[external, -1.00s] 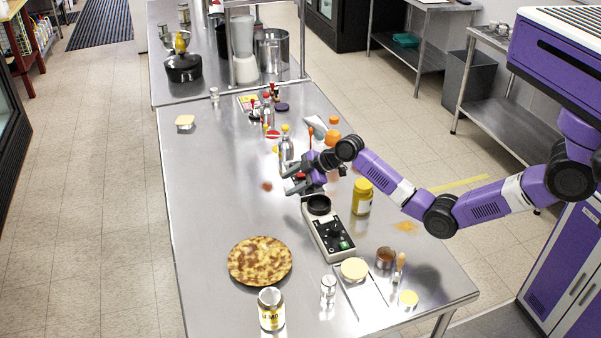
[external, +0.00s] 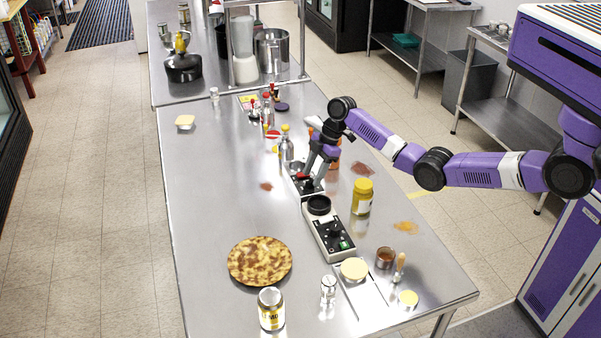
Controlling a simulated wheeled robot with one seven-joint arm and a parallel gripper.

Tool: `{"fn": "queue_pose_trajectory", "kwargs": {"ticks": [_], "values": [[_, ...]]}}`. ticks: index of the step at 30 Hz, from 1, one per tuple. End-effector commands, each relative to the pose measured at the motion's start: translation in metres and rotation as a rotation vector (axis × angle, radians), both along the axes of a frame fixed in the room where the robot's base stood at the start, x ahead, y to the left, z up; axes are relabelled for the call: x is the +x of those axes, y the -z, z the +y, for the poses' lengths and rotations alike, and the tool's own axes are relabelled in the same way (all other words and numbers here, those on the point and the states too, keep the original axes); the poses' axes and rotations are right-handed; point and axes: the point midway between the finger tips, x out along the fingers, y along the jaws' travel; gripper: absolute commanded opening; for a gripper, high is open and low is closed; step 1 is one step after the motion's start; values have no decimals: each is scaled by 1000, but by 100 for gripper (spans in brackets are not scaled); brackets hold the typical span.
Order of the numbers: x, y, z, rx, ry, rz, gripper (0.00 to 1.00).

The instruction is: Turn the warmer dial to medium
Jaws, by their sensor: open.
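A light-grey countertop unit (external: 312,219) with a round black cup-like top, a black control panel and a small green patch stands on the steel table. A dark dial (external: 334,229) seems to sit on its panel; its setting is too small to read. I cannot tell for sure if this unit is the warmer. My gripper (external: 308,188) is open and points down just behind the unit, over a low grey item with a red part (external: 302,176). My fingers partly hide that item, and I cannot tell if they touch it.
A yellow-lidded jar (external: 362,197) stands close right of the unit. Bottles (external: 286,146) stand behind my gripper. A browned flat pie (external: 259,261), a can (external: 271,309) and a shaker (external: 328,288) are in front. The table's left side is mostly clear.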

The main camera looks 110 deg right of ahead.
Motion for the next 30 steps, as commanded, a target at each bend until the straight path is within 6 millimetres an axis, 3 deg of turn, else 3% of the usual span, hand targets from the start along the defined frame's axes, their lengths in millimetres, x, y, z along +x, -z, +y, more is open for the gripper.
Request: {"fn": "queue_pose_trajectory", "kwargs": {"ticks": [6,13,21,30], "values": [[5,13,1,-1,0,0,48],[6,13,0,-2,0,0,48],[6,13,0,-2,1,0,0],[6,12,1,-3,21,-2,0]]}}
